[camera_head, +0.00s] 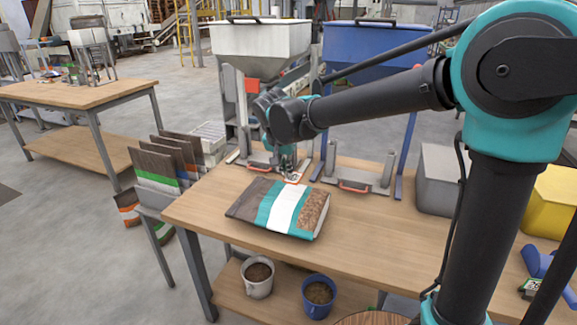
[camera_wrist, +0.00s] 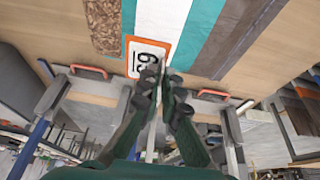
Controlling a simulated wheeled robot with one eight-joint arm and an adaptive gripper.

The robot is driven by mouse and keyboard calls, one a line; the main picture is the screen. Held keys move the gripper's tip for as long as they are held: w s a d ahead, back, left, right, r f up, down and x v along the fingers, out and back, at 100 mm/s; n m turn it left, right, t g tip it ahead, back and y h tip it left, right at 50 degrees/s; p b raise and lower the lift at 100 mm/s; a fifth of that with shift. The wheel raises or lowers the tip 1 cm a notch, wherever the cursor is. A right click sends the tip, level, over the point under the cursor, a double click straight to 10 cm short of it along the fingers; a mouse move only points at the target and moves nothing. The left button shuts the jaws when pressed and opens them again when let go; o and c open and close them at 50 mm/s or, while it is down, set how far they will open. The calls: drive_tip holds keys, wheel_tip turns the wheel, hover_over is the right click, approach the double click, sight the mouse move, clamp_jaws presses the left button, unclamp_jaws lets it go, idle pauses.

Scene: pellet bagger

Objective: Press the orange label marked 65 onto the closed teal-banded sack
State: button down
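The teal-banded sack (camera_head: 283,206) lies flat on the wooden table, with brown ends and a white stripe between teal bands. It also shows at the top of the wrist view (camera_wrist: 207,30). My gripper (camera_head: 289,170) is just behind the sack's far edge. In the wrist view its dark fingers (camera_wrist: 162,82) are close together on the edge of the white, orange-bordered label (camera_wrist: 148,48), which reads 65 upside down. The label overlaps the sack's edge in that view; I cannot tell whether they touch. The label also shows small in the head view (camera_head: 296,177).
Clamp fixtures with orange handles (camera_head: 353,187) stand behind the sack, below a white hopper (camera_head: 260,40) and a blue hopper (camera_head: 360,45). More sacks (camera_head: 160,165) stand in a rack at left. Grey (camera_head: 438,180) and yellow (camera_head: 555,200) bins are at right. The table's front is clear.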

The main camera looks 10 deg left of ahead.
sight(288, 193)
drive_tip(key=shift+f, duration=3.2)
drive_tip(key=shift+f, duration=0.3)
drive_tip(key=c, duration=1.6)
unclamp_jaws()
drive_tip(key=shift+c, duration=0.2)
drive_tip(key=v, duration=1.2)
